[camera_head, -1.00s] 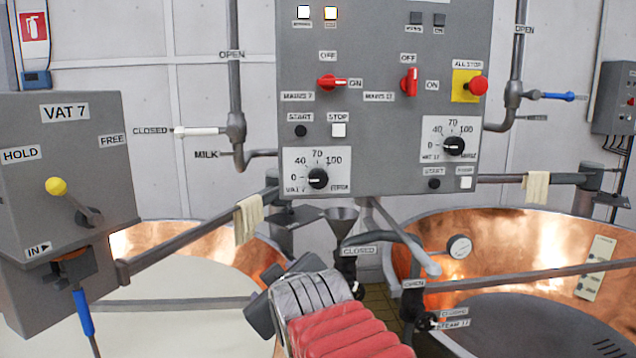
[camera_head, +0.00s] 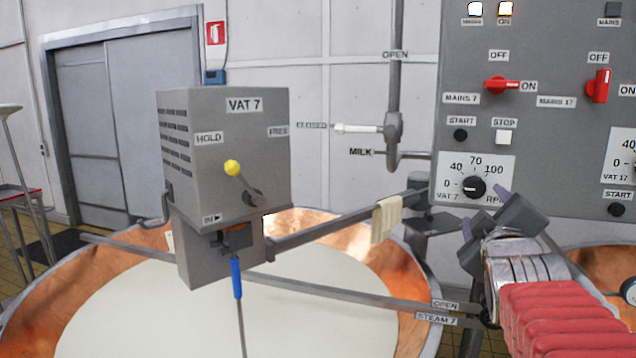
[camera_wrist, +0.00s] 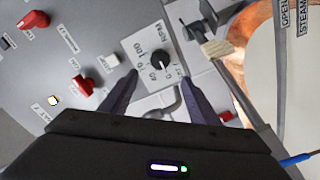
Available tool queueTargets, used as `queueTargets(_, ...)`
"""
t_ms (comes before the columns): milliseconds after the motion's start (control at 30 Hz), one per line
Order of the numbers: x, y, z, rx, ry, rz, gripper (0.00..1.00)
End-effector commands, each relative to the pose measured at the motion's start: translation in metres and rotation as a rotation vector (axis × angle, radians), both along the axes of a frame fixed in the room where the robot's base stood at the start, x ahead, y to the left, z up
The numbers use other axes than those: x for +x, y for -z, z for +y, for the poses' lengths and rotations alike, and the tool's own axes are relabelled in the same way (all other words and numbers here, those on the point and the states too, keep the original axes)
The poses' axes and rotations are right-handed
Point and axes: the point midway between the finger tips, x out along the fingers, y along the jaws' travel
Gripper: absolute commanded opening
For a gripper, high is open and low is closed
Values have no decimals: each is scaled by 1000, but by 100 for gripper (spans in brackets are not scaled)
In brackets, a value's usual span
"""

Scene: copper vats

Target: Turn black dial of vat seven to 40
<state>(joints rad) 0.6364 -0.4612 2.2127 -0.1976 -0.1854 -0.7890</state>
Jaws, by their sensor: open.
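The black dial (camera_head: 473,187) of vat 7 sits on a white scale plate (camera_head: 490,163) low on the grey control panel. Its pointer mark faces left, near 0. My gripper (camera_head: 484,210) is open and empty, in front of and just below right of the dial in the head view. In the wrist view, the dial (camera_wrist: 160,61) shows between the two spread fingertips (camera_wrist: 158,68), apparently with a gap before it. I cannot judge the exact distance.
The grey VAT 7 box (camera_head: 225,150) with a yellow-knobbed lever stands left. The copper vat (camera_head: 405,265) holds white liquid. A cloth (camera_head: 386,218) hangs on a rail left of the panel. The red MAINS 7 switch (camera_head: 500,85) is above the dial.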

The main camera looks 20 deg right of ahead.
Motion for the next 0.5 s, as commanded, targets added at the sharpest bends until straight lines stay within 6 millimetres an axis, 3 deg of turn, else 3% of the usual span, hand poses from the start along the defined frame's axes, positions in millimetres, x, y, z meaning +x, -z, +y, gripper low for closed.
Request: queueTargets(500, 41, 1, -26, 2, -2, 1, 55)
